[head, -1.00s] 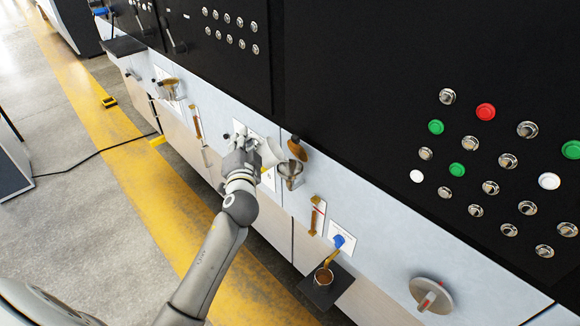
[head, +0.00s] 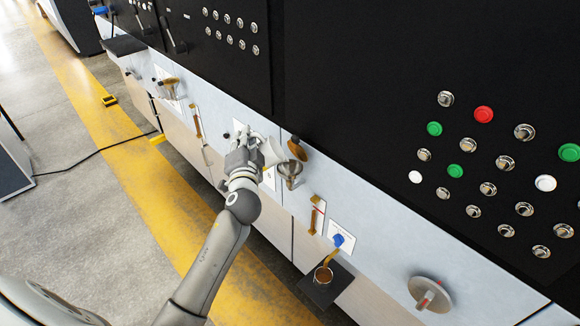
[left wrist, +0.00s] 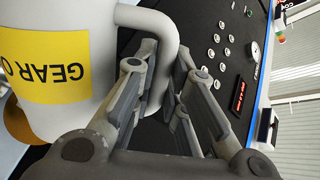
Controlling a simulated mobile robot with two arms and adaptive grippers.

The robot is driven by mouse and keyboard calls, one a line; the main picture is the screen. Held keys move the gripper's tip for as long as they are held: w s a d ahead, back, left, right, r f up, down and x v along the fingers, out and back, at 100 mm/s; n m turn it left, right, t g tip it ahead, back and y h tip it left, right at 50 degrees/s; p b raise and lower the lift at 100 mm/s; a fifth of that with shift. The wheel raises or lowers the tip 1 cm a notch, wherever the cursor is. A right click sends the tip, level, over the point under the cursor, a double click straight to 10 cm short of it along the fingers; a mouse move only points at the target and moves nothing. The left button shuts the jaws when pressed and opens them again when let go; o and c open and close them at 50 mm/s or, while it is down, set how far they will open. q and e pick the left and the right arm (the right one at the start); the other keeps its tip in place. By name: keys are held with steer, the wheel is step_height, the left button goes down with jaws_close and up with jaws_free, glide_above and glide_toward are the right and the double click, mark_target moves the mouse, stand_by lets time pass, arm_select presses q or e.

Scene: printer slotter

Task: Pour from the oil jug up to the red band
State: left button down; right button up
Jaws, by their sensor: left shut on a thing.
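My left gripper (head: 248,150) is shut on the handle of the white oil jug (head: 271,151), in front of the machine's pale panel. The left wrist view shows the jug (left wrist: 62,65) close up, with a yellow label reading "GEAR O", and the fingers (left wrist: 163,62) around its handle. The jug looks tilted, its far end just left of a metal filler cup (head: 290,169) with an amber lid (head: 298,150) standing open. I cannot see any oil flowing. Right of the cup, an amber sight gauge (head: 314,217) carries a small red mark. My right gripper is not in view.
A round grey dial (head: 430,293) is further right. Another filler cup (head: 171,88) is further left.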

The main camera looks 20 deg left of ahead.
arm_select(q)
steer(key=shift+w+d+r+m+p, duration=0.3)
steer(key=shift+d+r+m+p, duration=0.15)
steer(key=shift+r+m+p, duration=0.25)
stand_by(1.5)
steer(key=f+n+b, duration=0.1)
steer(key=b, duration=0.1)
steer(key=s+a+f+n+b, duration=0.1)
steer(key=f+b, duration=0.1)
steer(key=a+f+n+b, duration=0.1)
steer(key=f+n+b, duration=0.1)
steer(key=shift+s+a+f, duration=0.2)
steer(key=shift+s+a, duration=0.05)
steer(key=shift+s, duration=0.05)
steer(key=shift+a+n, duration=0.2)
steer(key=shift+n, duration=0.2)
steer(key=shift+r, duration=0.2)
steer(key=shift+s+a+f+n+b, duration=0.2)
steer(key=shift+f+n+b, duration=0.2)
steer(key=shift+f+b, duration=0.3)
steer(key=s+a+f+n+b, duration=0.2)
steer(key=s+a+f+n, duration=0.1)
steer(key=n, duration=0.4)
steer(key=shift+a+f, duration=0.75)
steer(key=shift+a, duration=0.45)
